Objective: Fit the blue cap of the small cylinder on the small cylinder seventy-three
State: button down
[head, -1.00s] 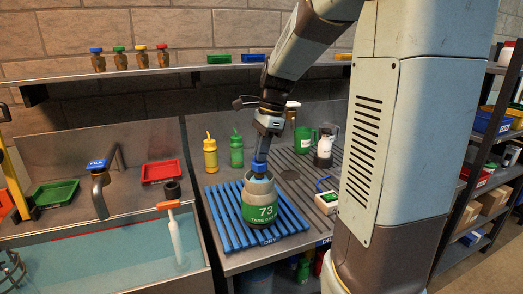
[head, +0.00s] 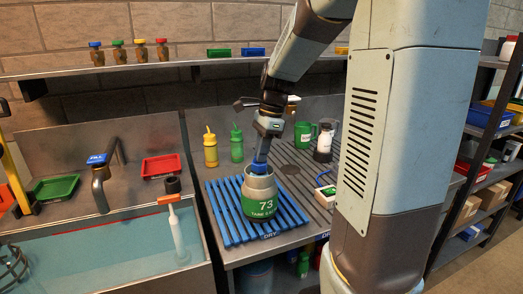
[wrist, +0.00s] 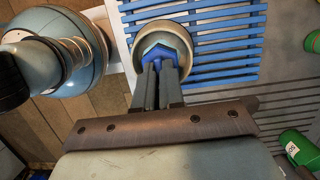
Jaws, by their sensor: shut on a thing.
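The small cylinder seventy-three (head: 259,203) is grey with a green band marked 73. It stands upright on the blue slatted rack (head: 222,219). The blue cap (head: 259,168) is at the cylinder's top. My gripper (head: 260,157) points down from above and is shut on the cap. In the wrist view the blue cap (wrist: 160,52) lies between the two fingers, within the round outline of the cylinder's top (wrist: 184,31). I cannot tell whether the cap is fully seated, since the fingers hide part of it.
A yellow bottle (head: 210,149) and a green bottle (head: 236,146) stand behind the rack. A green mug (head: 303,135) and a white-and-black bottle (head: 323,146) stand at back right. A water-filled sink (head: 110,253) lies left. A small white box (head: 326,196) is right.

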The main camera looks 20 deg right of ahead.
jog(key=shift+f, duration=0.45)
jog(key=c, duration=1.2)
grip_release()
jog(key=shift+o, duration=0.2)
jog(key=v, duration=1.4)
jog(key=s+a+f+n+t+h, duration=0.1)
jog(key=s+a+f+n+t, duration=0.1)
jog(key=s+n, duration=0.7)
jog(key=s+a+f+n+t+h, duration=0.1)
jog(key=s+a+f+n+t, duration=0.2)
jog(key=s+n, duration=0.6)
jog(key=shift+s+a+f+t+h, duration=0.2)
jog(key=shift+s+f+t+h, duration=0.15)
jog(key=shift+s, duration=0.5)
